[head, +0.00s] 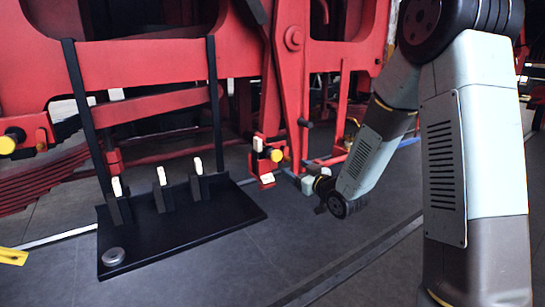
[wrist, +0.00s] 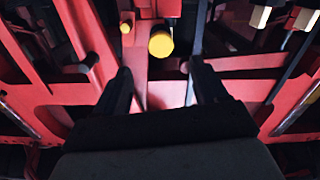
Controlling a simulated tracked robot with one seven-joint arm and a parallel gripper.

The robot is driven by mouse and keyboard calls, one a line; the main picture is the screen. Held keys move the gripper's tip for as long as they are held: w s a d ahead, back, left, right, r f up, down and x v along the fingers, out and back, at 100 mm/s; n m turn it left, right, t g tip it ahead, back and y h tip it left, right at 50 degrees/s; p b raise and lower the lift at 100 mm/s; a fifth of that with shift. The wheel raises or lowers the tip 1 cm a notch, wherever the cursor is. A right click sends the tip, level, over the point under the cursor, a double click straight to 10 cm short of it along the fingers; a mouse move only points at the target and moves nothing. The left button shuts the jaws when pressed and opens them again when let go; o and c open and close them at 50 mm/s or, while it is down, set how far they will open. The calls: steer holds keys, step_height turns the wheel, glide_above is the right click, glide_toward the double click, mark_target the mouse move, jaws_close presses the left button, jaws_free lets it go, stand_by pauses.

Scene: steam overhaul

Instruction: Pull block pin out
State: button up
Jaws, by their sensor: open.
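A pin with a round yellow end (head: 277,155) sits in a small red block (head: 265,170) on the red frame, at the centre of the head view. In the wrist view a round yellow end (wrist: 161,43) faces the camera, just beyond and between the fingertips. My gripper (wrist: 163,78) is open, one dark finger on each side, with nothing between them. The yellow end looks apart from both fingers. A smaller yellow end (wrist: 125,28) shows up and to the left of it. In the head view my wrist is low, right of the red block; the fingers are hard to make out.
Red frame beams (head: 150,62) fill the back. A black tray (head: 190,235) with upright holders with white-topped pieces (head: 161,176) and a grey round piece (head: 113,256) stands at left. Another yellow end (head: 7,145) is at the far left. Red bars crowd both sides in the wrist view.

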mark_target(278, 158)
steer(key=x, duration=1.3)
steer(key=shift+w+a, duration=0.3)
steer(key=shift+c, duration=0.5)
jaws_close()
